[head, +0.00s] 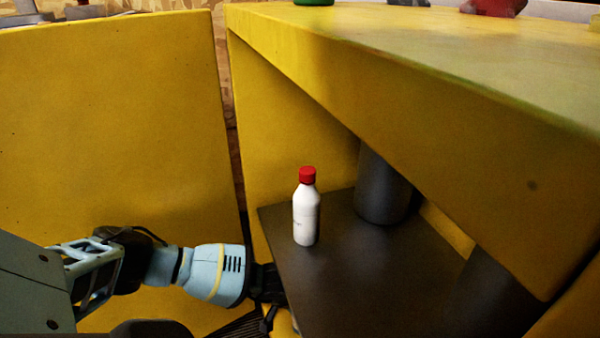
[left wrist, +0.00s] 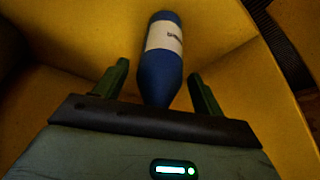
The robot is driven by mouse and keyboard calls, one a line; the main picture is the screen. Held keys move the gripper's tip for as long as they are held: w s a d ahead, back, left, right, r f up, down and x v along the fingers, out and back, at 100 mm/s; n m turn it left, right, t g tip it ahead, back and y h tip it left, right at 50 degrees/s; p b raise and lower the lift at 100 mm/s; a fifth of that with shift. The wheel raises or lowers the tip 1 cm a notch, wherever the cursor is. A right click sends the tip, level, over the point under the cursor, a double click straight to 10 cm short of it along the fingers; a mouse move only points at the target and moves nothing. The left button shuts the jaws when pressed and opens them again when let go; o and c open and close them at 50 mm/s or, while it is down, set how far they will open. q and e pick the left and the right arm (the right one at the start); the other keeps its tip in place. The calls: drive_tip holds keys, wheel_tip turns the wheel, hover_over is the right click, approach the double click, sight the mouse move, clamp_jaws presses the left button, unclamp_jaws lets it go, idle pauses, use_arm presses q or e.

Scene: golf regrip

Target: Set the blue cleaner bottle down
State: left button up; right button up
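The blue cleaner bottle shows in the left wrist view (left wrist: 160,72), blue with a white label band. Its tapered end points toward my left gripper (left wrist: 160,85). The two fingers stand apart on either side of it, with a visible gap on both sides, so the gripper looks open. In the head view my left arm reaches in from the left, and its dark gripper (head: 268,285) is at the left edge of the dark shelf. The fingertips and the blue bottle are hidden there. My right gripper is not in view.
A white bottle with a red cap (head: 306,215) stands upright on the dark shelf (head: 340,290). A dark grey cylinder (head: 382,185) stands behind it. A yellow worktop (head: 430,50) overhangs the shelf, and a yellow panel (head: 110,120) rises at the left.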

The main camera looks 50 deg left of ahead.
use_arm(q)
drive_tip(key=s+r+p, duration=0.1)
drive_tip(key=s+p, duration=0.4)
drive_tip(key=s, duration=0.7)
drive_tip(key=shift+s+r+p, duration=0.25)
drive_tip(key=shift+p, duration=0.05)
drive_tip(key=shift+d, duration=0.1)
